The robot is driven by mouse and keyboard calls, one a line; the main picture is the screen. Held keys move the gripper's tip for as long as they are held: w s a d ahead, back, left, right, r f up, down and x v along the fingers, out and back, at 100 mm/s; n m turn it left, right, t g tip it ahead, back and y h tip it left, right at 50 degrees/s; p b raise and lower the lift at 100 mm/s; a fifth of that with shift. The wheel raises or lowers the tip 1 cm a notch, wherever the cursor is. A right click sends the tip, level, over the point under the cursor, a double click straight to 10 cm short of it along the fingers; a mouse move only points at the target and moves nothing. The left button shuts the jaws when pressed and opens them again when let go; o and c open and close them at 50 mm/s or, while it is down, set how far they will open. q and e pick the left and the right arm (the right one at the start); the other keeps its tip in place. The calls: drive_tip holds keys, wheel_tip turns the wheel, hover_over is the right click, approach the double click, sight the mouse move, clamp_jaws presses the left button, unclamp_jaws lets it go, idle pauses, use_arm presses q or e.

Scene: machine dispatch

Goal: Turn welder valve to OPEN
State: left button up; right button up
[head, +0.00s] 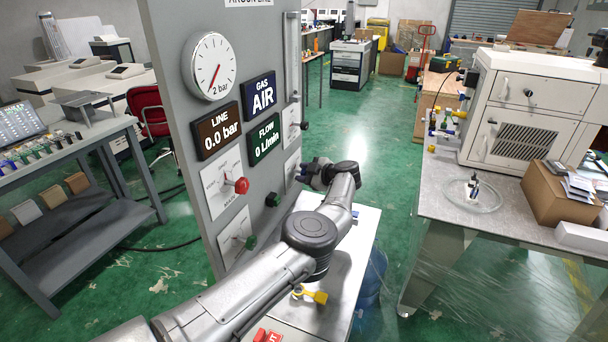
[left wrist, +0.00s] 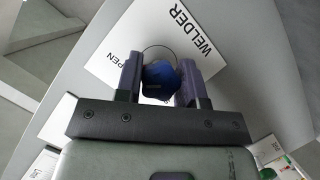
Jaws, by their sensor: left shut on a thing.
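The welder valve has a blue knob (left wrist: 160,79) on a white plate (left wrist: 112,57) marked WELDER, seen in the left wrist view. Part of the word OPEN shows at the plate's left, beside a finger. My left gripper (left wrist: 161,86) is shut on the blue knob, one finger on each side. In the head view my left gripper (head: 310,172) reaches the right part of the grey panel (head: 205,130), and the knob is hidden there. The knob's pointing direction cannot be told. My right gripper is not in view.
The panel carries a gauge (head: 212,66), displays reading AIR, 0.0 bar and 0 L/min, a red knob (head: 241,186) and green knobs (head: 250,242). A yellow valve handle (head: 314,295) is below my arm. A bench with a white machine (head: 530,110) stands right; open floor lies between.

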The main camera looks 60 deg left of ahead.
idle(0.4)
use_arm(q)
drive_tip(key=o, duration=0.9)
drive_tip(key=shift+w+d+r, duration=0.2)
drive_tip(key=shift+d, duration=0.25)
drive_tip(key=p+v, duration=0.1)
drive_tip(key=v, duration=1.1)
drive_tip(key=shift+w+d+r, duration=0.1)
drive_tip(key=shift+w+d, duration=0.05)
drive_tip(key=shift+d, duration=0.25)
drive_tip(key=shift+d, duration=0.1)
